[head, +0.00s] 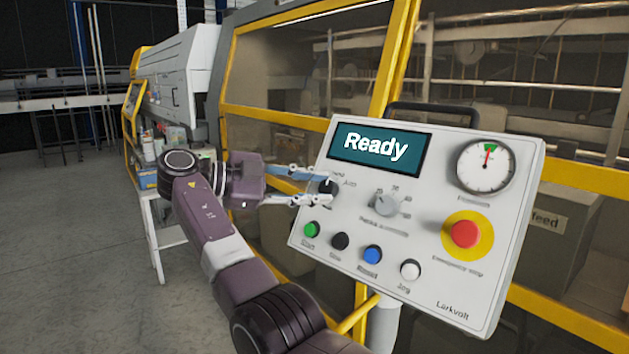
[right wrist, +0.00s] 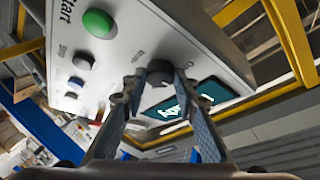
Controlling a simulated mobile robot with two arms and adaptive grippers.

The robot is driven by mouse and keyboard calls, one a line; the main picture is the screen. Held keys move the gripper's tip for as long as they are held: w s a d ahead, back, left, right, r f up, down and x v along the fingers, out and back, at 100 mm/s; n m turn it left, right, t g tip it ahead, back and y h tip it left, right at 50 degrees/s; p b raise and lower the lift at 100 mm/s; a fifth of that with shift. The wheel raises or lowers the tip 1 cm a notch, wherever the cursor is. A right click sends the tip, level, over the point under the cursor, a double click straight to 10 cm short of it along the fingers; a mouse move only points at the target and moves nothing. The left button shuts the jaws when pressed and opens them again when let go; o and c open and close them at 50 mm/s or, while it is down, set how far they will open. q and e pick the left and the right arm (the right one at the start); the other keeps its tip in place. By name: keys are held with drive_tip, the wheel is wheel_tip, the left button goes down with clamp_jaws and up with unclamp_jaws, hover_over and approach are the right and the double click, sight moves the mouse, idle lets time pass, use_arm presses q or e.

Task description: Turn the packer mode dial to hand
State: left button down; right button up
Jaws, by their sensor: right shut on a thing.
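The packer mode dial (head: 327,187) is a small dark knob at the left of the tilted white control panel (head: 430,277), below the screen. Small labels sit beside it; one seems to read "Auto", another is too blurred to read surely. My right gripper (head: 318,189) reaches it from the left, its blue-sided fingers shut on the knob. In the right wrist view the dark knob (right wrist: 160,71) sits between the two fingertips (right wrist: 158,86). Where the dial points cannot be told, as the fingers partly cover it. My left gripper is in neither view.
The screen (head: 380,148) reads "Ready". A grey numbered knob (head: 385,203), several push buttons (head: 372,254), a red emergency stop (head: 465,234) and a gauge (head: 486,167) share the panel. The yellow-framed machine (head: 300,112) stands behind. Floor at left is clear.

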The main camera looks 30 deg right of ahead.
idle(0.5)
drive_tip(key=o, duration=1.2)
drive_tip(key=shift+d, duration=0.15)
drive_tip(key=shift+c, duration=0.2)
wheel_tip(320, 180, up, 10)
drive_tip(key=shift+f, duration=0.1)
